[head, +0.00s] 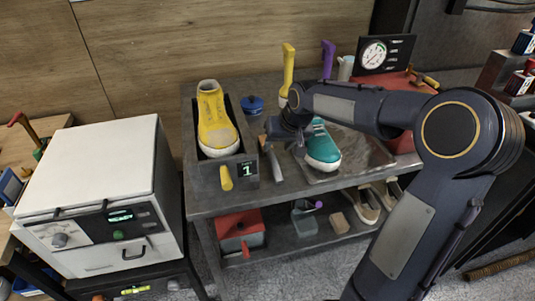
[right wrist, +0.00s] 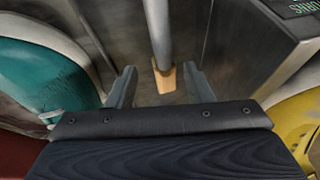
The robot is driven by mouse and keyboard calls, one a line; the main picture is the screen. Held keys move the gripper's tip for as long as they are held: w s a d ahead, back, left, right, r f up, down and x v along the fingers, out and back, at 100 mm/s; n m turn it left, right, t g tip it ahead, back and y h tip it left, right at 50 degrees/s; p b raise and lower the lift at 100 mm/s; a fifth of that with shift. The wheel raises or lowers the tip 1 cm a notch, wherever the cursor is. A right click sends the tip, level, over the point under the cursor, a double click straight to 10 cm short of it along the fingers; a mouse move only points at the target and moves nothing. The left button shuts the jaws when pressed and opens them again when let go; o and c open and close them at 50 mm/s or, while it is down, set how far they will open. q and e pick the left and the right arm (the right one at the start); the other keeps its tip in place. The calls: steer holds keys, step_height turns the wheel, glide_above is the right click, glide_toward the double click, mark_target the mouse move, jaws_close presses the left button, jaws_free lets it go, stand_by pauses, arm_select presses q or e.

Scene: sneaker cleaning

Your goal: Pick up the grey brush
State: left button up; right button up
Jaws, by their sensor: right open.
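The grey brush (head: 275,166) lies on the grey workbench, in the gap between the dark box with the yellow sneaker (head: 214,122) and the tray with the teal sneaker (head: 321,148). My right gripper (head: 272,136) is over the far part of this gap and covers some of it. In the right wrist view, the brush's grey handle (right wrist: 158,28) with a tan end runs between the fingers of my right gripper (right wrist: 159,68). The jaws are open, with room on both sides of the handle. My left gripper is in neither view.
The dark box wall (right wrist: 268,55) stands close to the right finger in the wrist view; the teal sneaker (right wrist: 45,80) is on the other side. Yellow (head: 288,68) and purple (head: 327,58) handles stand farther back. A white-topped machine (head: 95,165) is at left.

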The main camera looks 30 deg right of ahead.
mark_target(272, 154)
steer(key=x, duration=0.4)
steer(key=shift+a+f, duration=0.25)
steer(key=shift+a, duration=0.1)
steer(key=shift+s, duration=0.1)
steer(key=shift+c, duration=0.4)
jaws_close()
